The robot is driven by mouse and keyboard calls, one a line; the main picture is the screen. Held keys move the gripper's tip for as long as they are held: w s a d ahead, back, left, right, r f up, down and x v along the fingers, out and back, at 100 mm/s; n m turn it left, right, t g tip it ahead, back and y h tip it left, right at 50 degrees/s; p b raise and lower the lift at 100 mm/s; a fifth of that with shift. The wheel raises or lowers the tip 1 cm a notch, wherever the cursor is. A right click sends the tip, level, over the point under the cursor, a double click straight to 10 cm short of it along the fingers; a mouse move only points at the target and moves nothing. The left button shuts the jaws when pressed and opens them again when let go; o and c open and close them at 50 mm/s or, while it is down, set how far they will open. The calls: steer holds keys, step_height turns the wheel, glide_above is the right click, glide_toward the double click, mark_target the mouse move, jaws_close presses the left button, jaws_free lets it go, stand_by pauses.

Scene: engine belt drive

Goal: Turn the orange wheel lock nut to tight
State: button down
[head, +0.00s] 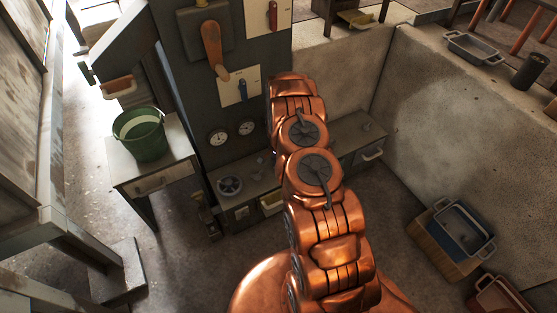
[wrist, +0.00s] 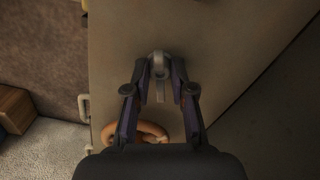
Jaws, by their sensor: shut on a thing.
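In the wrist view, my gripper (wrist: 160,72) has its two dark fingers on either side of a small grey lock nut (wrist: 159,58). The fingers are shut on it. The nut has a rounded head and a pale tab hanging straight down between the fingers. It stands on a flat beige surface. An orange wheel (wrist: 152,127) lies just below the nut in the picture, partly hidden by my gripper's body. In the head view, my copper arm covers the gripper, and neither the nut nor the wheel can be seen there.
In the head view, a dark cabinet (head: 185,100) carries an orange-handled lever (head: 211,48) and round gauges. A green bucket (head: 140,140) stands on a side table at left. A low bench (head: 345,133) runs behind my arm. A blue tray (head: 461,229) sits at lower right.

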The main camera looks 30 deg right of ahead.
steer(key=shift+r+m+p, duration=0.2)
steer(key=shift+m+p, duration=0.85)
steer(key=shift+m, duration=0.05)
steer(key=shift+f+m+p, duration=0.15)
steer(key=shift+m+p, duration=0.55)
steer(key=c, duration=1)
jaws_free()
steer(key=shift+r, duration=5.95)
